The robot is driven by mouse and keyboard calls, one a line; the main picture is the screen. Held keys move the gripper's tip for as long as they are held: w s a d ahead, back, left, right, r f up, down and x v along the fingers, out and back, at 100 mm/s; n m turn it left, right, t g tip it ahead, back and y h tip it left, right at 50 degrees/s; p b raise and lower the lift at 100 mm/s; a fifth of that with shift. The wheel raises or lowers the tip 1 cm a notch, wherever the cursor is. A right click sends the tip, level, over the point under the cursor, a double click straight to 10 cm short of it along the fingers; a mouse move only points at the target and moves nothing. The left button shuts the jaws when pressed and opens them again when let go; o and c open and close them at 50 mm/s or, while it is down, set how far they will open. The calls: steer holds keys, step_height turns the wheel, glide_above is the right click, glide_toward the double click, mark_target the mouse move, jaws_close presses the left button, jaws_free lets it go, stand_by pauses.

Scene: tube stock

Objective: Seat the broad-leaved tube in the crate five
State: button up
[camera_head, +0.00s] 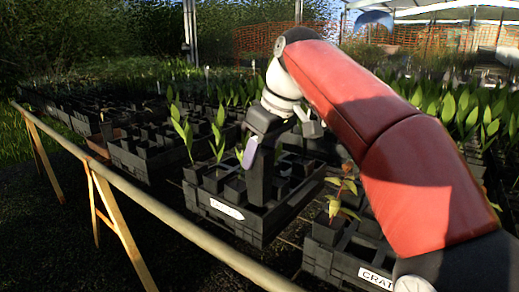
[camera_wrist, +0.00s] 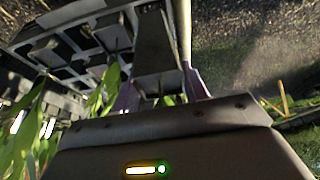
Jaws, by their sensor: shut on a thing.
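My gripper (camera_head: 259,152) is shut on a dark square tube (camera_head: 259,182), with a purple finger on its side. The tube is roughly upright over the front part of a black crate (camera_head: 235,222) with a white label. It stands taller than the tubes around it; I cannot tell whether its foot is inside a cell. In the wrist view the tube (camera_wrist: 160,55) lies between the two purple fingers of my gripper (camera_wrist: 161,92), beside the crate's cells. A little green shows between the fingers; most of the plant is hidden. The label's number is too small to read.
Leafy tubes (camera_head: 218,148) stand at the crate's left side. A second labelled crate (camera_head: 345,258) with a reddish plant (camera_head: 342,190) is close at the right. Another crate (camera_head: 148,160) is at the left. A bench rail (camera_head: 165,205) runs along the front.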

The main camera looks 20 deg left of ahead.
mark_target(268, 176)
stand_by(0.3)
steer(key=shift+f+b, duration=3.4)
steer(key=shift+f, duration=1.3)
steer(key=shift+f, duration=0.25)
steer(key=o, duration=1.5)
steer(key=shift+c, duration=0.2)
steer(key=p+v, duration=0.2)
steer(key=v, duration=0.6)
